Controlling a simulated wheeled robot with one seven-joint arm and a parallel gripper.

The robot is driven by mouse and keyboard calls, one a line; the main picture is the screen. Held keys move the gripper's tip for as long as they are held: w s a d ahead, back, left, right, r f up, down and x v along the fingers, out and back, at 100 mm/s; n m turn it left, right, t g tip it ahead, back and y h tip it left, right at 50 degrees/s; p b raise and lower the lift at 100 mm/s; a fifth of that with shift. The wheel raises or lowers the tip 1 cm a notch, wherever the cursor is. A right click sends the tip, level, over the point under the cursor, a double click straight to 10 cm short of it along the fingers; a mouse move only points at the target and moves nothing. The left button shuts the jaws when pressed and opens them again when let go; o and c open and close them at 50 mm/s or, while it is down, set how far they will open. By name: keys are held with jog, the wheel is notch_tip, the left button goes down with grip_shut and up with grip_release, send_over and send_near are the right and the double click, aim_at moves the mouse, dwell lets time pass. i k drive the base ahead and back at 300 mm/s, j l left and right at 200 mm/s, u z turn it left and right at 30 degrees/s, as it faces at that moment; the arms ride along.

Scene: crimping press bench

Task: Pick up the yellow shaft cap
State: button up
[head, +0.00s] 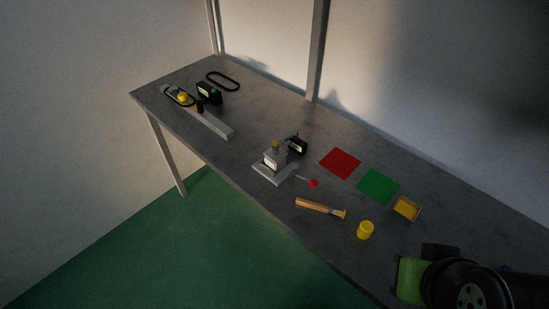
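A yellow cylinder (365,230), which looks like the yellow shaft cap, stands upright on the grey bench near its front edge, right of the wooden-handled tool. Nothing touches it. A black part of my own arm shows at the bottom right corner, right of and nearer than the cylinder. My gripper's fingers do not show in the head view, so I cannot see whether they hold anything.
A wooden-handled tool (320,208) lies left of the cylinder. Behind are a yellow tray (407,208), a green square (378,186) and a red square (340,163). A small press (274,163) stands mid-bench. A green object (410,279) sits beside my arm.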

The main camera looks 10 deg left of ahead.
aim_at(366, 228)
jog(key=i+j, duration=0.15)
jog(key=j, duration=0.2)
jog(key=i+j, duration=0.1)
jog(key=j, duration=0.2)
jog(key=i+j, duration=0.15)
jog(key=j, duration=0.2)
jog(key=i+j, duration=0.15)
jog(key=j, duration=0.15)
